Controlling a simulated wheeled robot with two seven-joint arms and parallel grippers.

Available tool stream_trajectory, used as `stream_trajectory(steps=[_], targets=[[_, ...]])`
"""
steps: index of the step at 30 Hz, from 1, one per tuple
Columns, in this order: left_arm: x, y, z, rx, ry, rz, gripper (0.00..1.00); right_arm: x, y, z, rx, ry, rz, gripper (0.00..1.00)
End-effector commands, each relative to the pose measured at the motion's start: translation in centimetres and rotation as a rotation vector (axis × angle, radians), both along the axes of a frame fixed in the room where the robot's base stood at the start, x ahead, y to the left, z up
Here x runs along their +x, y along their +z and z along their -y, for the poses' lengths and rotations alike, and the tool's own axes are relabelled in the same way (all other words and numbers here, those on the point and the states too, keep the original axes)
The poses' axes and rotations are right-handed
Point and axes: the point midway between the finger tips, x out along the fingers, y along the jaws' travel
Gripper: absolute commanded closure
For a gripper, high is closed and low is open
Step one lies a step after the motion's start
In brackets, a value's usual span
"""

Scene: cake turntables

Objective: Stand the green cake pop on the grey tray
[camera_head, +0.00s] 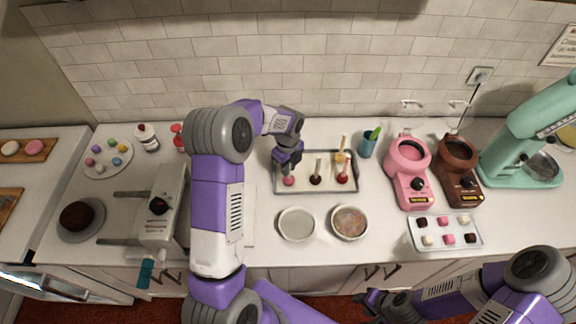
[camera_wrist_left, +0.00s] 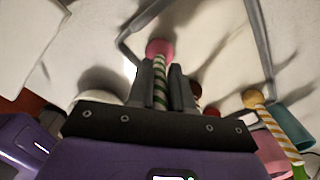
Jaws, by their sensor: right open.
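The grey-rimmed tray (camera_head: 301,193) lies on the counter near the wall. A pink-balled cake pop (camera_head: 289,181) with a green-and-white striped stick is at its left end, ball down; it also shows in the left wrist view (camera_wrist_left: 160,49). My left gripper (camera_head: 287,167) is above it, its fingers (camera_wrist_left: 160,85) closed around the stick. A dark cake pop (camera_head: 316,180), a red one (camera_head: 342,178) and an orange one (camera_head: 339,158) stand stick-up on the tray. I see no green-balled cake pop. My right gripper (camera_head: 372,304) is open and empty, low in front of the counter.
Two bowls, one pale (camera_head: 297,224) and one with sprinkles (camera_head: 349,223), sit in front of the tray. A blue cup (camera_head: 367,147) stands behind right. Pink (camera_head: 408,172) and brown (camera_head: 457,172) machines and a sweets tray (camera_head: 444,246) are right.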

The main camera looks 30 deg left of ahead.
Motion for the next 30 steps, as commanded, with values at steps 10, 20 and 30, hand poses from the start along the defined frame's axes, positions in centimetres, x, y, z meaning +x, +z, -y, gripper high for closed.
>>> stream_trajectory(steps=[10, 20, 30], targets=[[0.0, 0.0, 0.0, 0.0, 0.0, 0.0, 0.56, 0.0, 0.0, 0.0, 0.0, 0.0, 0.0, 0.57], [0.1, 3.2, 0.0, 0.001, 0.0, 0.005, 0.56, 0.0, 0.1, 0.0, 0.0, 0.0, 0.0, 0.57], [0.0, 7.4, 0.0, -0.001, 0.0, 0.002, 0.56, 0.0, 0.2, 0.0, 0.0, 0.0, 0.0, 0.57]])
